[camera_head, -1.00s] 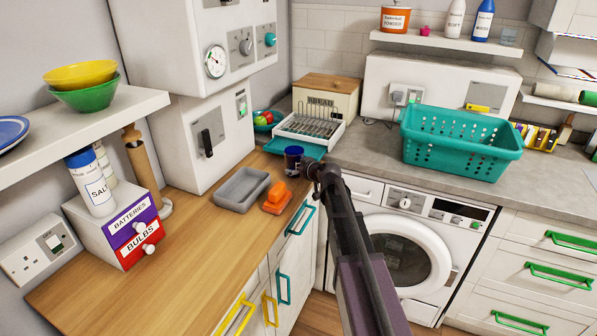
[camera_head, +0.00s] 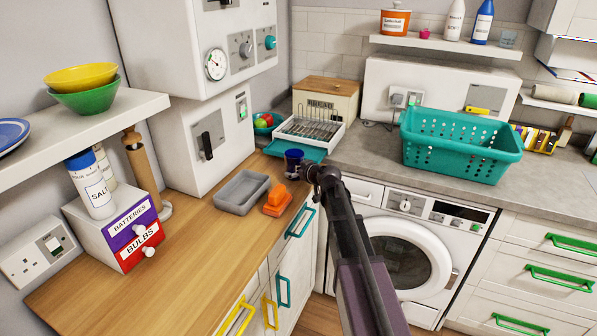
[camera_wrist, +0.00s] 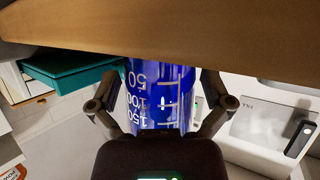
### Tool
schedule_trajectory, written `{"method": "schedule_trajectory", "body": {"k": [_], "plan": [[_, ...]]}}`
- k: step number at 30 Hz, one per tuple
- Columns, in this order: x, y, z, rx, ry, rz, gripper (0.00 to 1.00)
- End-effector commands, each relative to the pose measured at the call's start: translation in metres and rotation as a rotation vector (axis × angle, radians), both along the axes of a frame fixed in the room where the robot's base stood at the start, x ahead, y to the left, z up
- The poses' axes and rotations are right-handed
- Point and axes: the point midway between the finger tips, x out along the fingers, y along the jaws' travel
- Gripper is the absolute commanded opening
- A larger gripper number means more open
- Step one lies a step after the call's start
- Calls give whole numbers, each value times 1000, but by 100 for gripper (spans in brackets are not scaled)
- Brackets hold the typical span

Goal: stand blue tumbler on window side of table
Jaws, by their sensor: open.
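The blue tumbler (camera_head: 293,163) stands upright at the far end of the wooden worktop, by the corner with the grey counter. In the wrist view the tumbler (camera_wrist: 158,92) is see-through blue with white measure marks, and my gripper (camera_wrist: 163,98) has one finger on either side of it. The fingers are spread, with the tumbler between them and no clear grip on it. In the head view my gripper (camera_head: 316,172) is at the tumbler's right side, and its fingers are hard to make out. No window is in view, so the table's window side cannot be told.
A grey tray (camera_head: 222,200) and an orange object (camera_head: 277,201) lie in front of the tumbler. A teal mat (camera_head: 270,148) and a white dish rack (camera_head: 335,134) are behind it. A teal basket (camera_head: 460,155) stands on the right counter. The near worktop (camera_head: 170,265) is clear.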

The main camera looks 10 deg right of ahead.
Motion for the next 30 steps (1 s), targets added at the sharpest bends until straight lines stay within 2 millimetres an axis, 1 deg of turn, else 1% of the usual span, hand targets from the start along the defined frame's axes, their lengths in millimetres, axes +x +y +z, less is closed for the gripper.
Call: {"method": "schedule_trajectory", "body": {"k": [1,8,21,25,30], "plan": [[0,0,3,0,0,0,100],[-24,-9,13,-1,0,-2,100],[-84,-34,40,0,0,-2,100],[-95,-39,45,0,0,-1,100],[-102,-42,47,0,0,-1,100]]}}
